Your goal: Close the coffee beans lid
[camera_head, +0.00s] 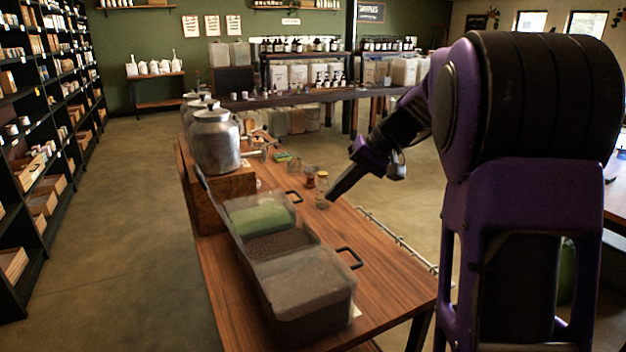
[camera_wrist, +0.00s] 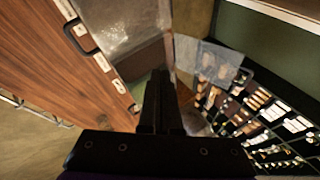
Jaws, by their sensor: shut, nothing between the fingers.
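A row of clear bins stands on the wooden counter in the head view. The middle bin (camera_head: 277,244) holds dark brown contents that look like coffee beans. A clear, thin lid panel (camera_head: 208,192) stands raised along the bins' left side; which bin it belongs to is hard to tell. A clear raised panel (camera_wrist: 212,66) also shows in the wrist view, right of the fingers. My gripper (camera_head: 331,196) is over the counter, right of and beyond the bins, pointing down-left. Its fingers (camera_wrist: 161,78) are together and empty. I see no contact with a lid.
The far bin (camera_head: 258,219) holds green contents. The near bin (camera_head: 306,277) has a cloudy top. Black handles (camera_head: 350,257) stick out on the right. Small jars (camera_head: 322,182) stand near my gripper, and metal urns (camera_head: 215,141) stand behind the bins. The counter's right strip is mostly clear.

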